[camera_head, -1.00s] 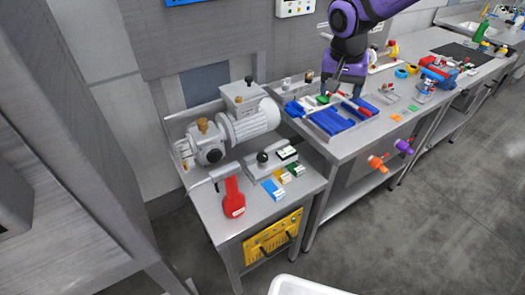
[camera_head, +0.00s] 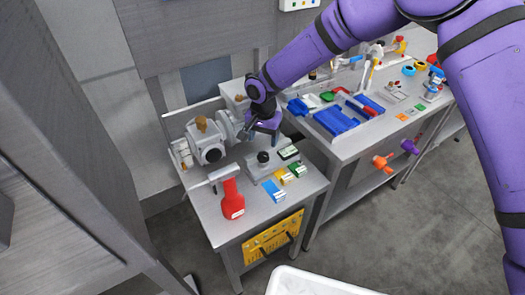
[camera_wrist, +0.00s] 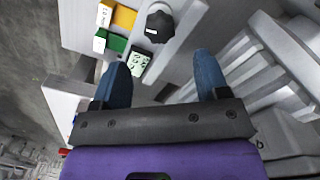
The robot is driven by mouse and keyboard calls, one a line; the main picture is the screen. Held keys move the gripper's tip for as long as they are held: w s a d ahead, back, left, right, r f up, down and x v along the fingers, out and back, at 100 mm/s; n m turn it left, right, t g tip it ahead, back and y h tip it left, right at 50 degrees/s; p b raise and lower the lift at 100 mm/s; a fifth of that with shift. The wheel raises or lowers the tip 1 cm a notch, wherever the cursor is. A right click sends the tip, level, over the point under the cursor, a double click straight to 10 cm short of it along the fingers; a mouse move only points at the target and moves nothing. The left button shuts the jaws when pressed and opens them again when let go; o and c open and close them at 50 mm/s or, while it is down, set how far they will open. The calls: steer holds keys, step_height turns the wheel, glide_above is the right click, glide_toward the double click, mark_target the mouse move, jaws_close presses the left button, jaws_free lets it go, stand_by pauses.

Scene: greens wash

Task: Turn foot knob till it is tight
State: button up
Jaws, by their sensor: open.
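A black knob (camera_head: 263,157) stands on a grey metal foot plate (camera_head: 254,169) on the near steel bench; I take it for the foot knob. In the wrist view the black knob (camera_wrist: 160,24) shows at the top, ahead of and between the two blue fingers. My gripper (camera_head: 259,135) is above the bench, beside the motor and behind the knob. In the wrist view my gripper (camera_wrist: 162,72) is open with nothing between its fingers. The knob is apart from both fingers. Whether it is tight cannot be seen.
A grey machine (camera_head: 208,145) with an orange-brown knob stands left of my gripper; its ribbed motor (camera_wrist: 270,75) is close to the right finger. Blue, yellow and green blocks (camera_head: 273,190) sit right of the foot plate.

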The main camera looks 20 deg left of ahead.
mark_target(263, 155)
steer(key=shift+f, duration=3.6)
steer(key=c, duration=0.9)
